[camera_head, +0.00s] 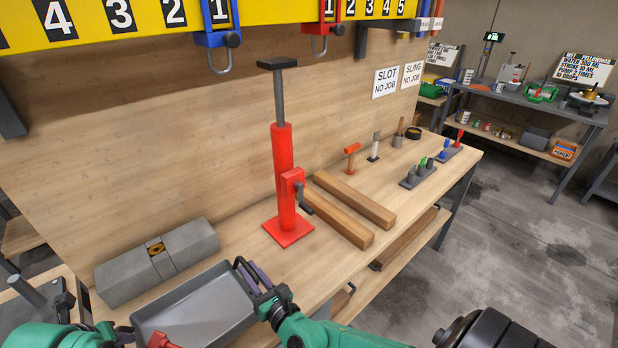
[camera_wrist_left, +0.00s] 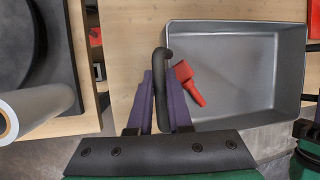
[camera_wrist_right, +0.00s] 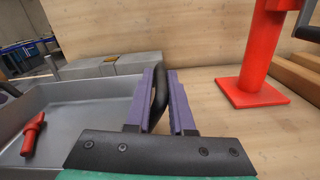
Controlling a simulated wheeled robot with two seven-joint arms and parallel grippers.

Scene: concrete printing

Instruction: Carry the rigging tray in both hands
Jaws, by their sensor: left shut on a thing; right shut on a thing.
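The grey rigging tray (camera_head: 205,312) is at the lower left of the head view, in front of the bench. It also shows in the left wrist view (camera_wrist_left: 240,70) and the right wrist view (camera_wrist_right: 90,105). A red tool (camera_wrist_left: 190,84) lies in it; the right wrist view shows it too (camera_wrist_right: 34,134). My left gripper (camera_wrist_left: 160,95) is shut on the black handle at one end; in the head view its fingers are out of frame. My right gripper (camera_head: 262,285) is shut on the opposite black handle, which shows between its purple fingers (camera_wrist_right: 158,95).
A red jack (camera_head: 284,180) stands on the wooden bench (camera_head: 340,245), beside two timber blocks (camera_head: 350,205). A grey concrete block (camera_head: 158,262) lies behind the tray. A yellow numbered rail with hooks (camera_head: 270,12) runs above. Open floor (camera_head: 510,230) lies to the right.

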